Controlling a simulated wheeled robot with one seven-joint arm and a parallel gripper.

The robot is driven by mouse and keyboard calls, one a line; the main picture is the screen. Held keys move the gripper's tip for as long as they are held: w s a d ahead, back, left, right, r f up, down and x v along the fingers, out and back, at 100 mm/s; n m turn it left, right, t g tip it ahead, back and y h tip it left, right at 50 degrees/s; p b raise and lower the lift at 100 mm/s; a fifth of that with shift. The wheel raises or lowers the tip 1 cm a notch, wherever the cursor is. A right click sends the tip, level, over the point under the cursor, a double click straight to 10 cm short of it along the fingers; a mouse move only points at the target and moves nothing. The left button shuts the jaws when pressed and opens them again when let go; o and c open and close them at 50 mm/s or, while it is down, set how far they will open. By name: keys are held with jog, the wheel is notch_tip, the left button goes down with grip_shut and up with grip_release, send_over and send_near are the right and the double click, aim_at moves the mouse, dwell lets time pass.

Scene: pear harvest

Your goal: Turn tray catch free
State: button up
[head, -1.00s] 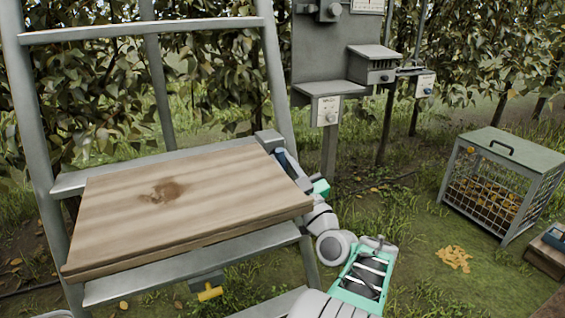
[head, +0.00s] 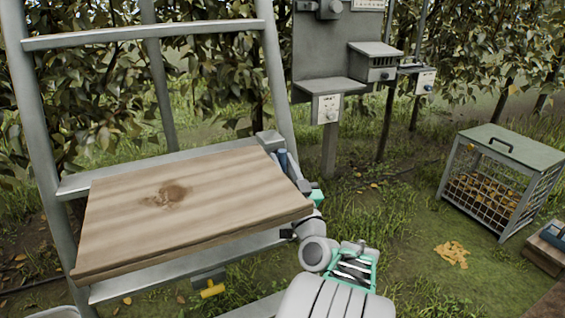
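The wooden tray (head: 235,195), with a dark round stain, sits tilted on the grey ladder frame. A grey block (head: 268,139) stands at its far right corner, with a small dark blue piece (head: 283,157) beside it. A yellow handle (head: 212,290) hangs from a grey bracket under the tray's front edge. I cannot tell which of these parts is the catch. My arm reaches up along the tray's right edge, and its end is close to the blue piece and grey block. The fingertips are too small and partly hidden behind the tray to read.
The ladder's right rail (head: 279,80) rises behind the tray corner. A grey post with boxes (head: 327,108) stands behind. A wire cage with a green lid (head: 500,180) stands at right, near spilled yellow pieces (head: 452,254). Open grass lies between.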

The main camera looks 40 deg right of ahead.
jog(key=shift+o, duration=1.3)
jog(key=b+v, duration=0.2)
jog(key=v, duration=0.5)
jog(key=shift+s+a+f, duration=0.15)
jog(key=shift+s+a, duration=0.05)
jog(key=shift+s, duration=0.15)
